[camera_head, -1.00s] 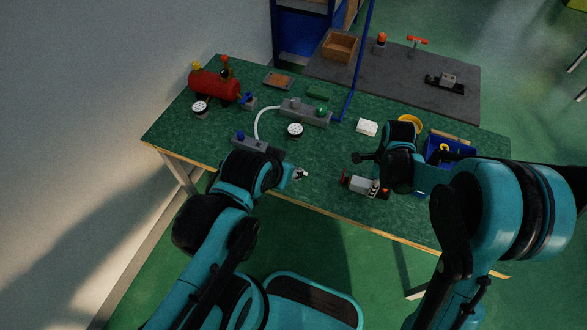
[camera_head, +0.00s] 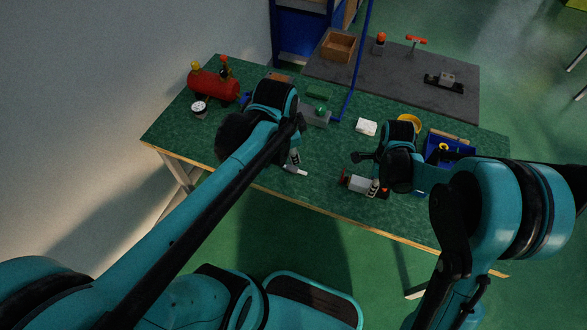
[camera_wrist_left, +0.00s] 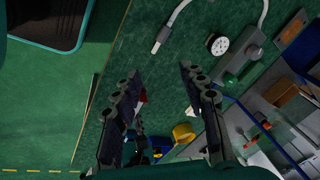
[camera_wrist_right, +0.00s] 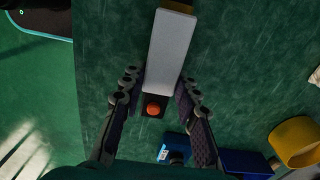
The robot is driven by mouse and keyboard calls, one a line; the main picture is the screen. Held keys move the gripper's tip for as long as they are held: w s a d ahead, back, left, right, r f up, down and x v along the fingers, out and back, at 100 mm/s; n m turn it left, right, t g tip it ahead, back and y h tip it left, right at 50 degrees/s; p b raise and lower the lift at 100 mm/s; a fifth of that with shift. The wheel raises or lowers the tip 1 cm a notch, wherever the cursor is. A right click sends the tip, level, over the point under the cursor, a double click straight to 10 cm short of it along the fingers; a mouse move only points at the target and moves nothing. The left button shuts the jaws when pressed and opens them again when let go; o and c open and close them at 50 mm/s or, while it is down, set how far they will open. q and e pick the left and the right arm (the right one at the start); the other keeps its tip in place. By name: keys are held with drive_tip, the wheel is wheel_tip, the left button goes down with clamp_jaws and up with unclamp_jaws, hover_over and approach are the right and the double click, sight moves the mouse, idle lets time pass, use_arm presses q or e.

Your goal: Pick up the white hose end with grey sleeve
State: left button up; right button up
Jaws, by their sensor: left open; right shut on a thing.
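The white hose end with grey sleeve (camera_wrist_left: 157,44) lies near the table's front edge in the left wrist view, beyond my left fingertips and apart from them. Its pale tip also shows in the head view (camera_head: 298,171), just below my left gripper (camera_head: 293,157). In the left wrist view my left gripper (camera_wrist_left: 160,75) is open, with nothing between its fingers at the tips. The rest of the hose is mostly hidden by my left arm in the head view. My right gripper (camera_wrist_right: 158,78) is shut on a grey block (camera_wrist_right: 170,45) with an orange button at the front right.
A dial gauge (camera_wrist_left: 218,44) and a grey valve block (camera_wrist_left: 240,58) stand beside the hose. A red tank (camera_head: 213,85) is at the far left.

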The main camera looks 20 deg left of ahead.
sight(293, 167)
use_arm(q)
drive_tip(key=w+f+m+g, duration=0.1)
drive_tip(key=w+f+m, duration=0.1)
drive_tip(key=f, duration=0.4)
drive_tip(key=w+a+f+m+g, duration=0.1)
drive_tip(key=w+f+m, duration=0.1)
drive_tip(key=f, duration=0.4)
drive_tip(key=w+f+m+g, duration=0.1)
drive_tip(key=w+f+m, duration=0.1)
drive_tip(key=f+m, duration=0.2)
drive_tip(key=shift+a+f+m, duration=0.3)
drive_tip(key=shift+f, duration=0.6)
clamp_jaws()
